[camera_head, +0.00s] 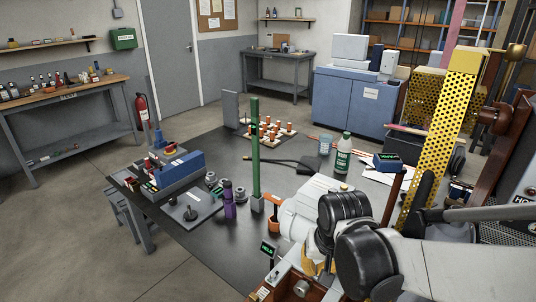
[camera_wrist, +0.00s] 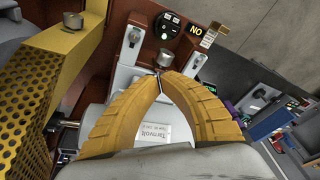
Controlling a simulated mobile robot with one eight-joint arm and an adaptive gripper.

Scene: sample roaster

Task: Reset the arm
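In the wrist view my gripper (camera_wrist: 160,76) has its two yellow ribbed fingers curved together, with the tips meeting and nothing visible held between them. A small metal knob (camera_wrist: 163,58) shows just beyond the tips; I cannot tell whether they touch it. A white part with a nameplate (camera_wrist: 173,140) lies beneath the fingers. In the head view my arm reaches in from the lower right, folded low over the front of the machine. My gripper (camera_head: 316,268) is mostly hidden there behind my arm's links, with only some yellow showing.
A yellow perforated guard (camera_head: 442,120) rises close to my arm; it also shows in the wrist view (camera_wrist: 22,110). A green post (camera_head: 255,150), purple bottle (camera_head: 229,200) and green-white bottle (camera_head: 343,153) stand on the dark table (camera_head: 205,235). Open floor lies at the left.

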